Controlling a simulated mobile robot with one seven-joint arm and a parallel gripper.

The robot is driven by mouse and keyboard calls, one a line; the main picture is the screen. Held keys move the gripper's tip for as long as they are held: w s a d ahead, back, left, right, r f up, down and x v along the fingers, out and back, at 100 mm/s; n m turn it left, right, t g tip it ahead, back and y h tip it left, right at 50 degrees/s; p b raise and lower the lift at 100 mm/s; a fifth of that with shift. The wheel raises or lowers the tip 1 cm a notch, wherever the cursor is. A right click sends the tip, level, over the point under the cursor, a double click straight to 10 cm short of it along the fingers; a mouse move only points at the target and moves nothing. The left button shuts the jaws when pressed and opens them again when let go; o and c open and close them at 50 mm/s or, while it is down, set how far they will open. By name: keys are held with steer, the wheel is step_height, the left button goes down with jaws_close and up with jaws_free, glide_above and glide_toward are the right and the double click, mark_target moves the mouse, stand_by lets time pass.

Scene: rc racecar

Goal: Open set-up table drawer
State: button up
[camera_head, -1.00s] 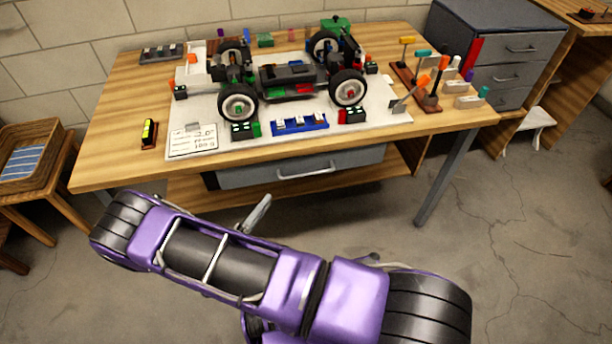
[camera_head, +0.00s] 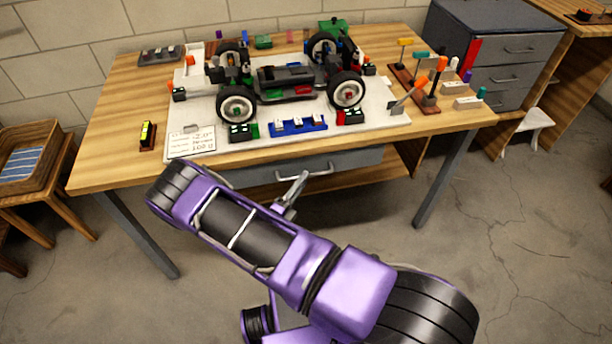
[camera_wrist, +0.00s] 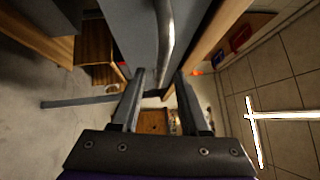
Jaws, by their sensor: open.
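The set-up table (camera_head: 110,150) has a grey drawer (camera_head: 350,161) under its top, and the drawer looks shut. In the wrist view, the handle (camera_wrist: 166,40) runs up the picture from between the two fingertips of my gripper (camera_wrist: 161,85). The grey drawer front (camera_wrist: 130,28) is beside it. The fingers are apart, on either side of the handle's line. I cannot tell whether either finger touches it.
The tabletop holds a toy racecar (camera_head: 290,80) on a white board, with several small parts and tools. A grey drawer cabinet (camera_head: 490,45) stands at the right, with a white stool (camera_head: 535,122) near it. A basket (camera_head: 30,145) is at the left. The floor in front is clear.

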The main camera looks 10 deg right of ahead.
steer(key=shift+x, duration=1.45)
steer(key=shift+c, duration=0.3)
jaws_close()
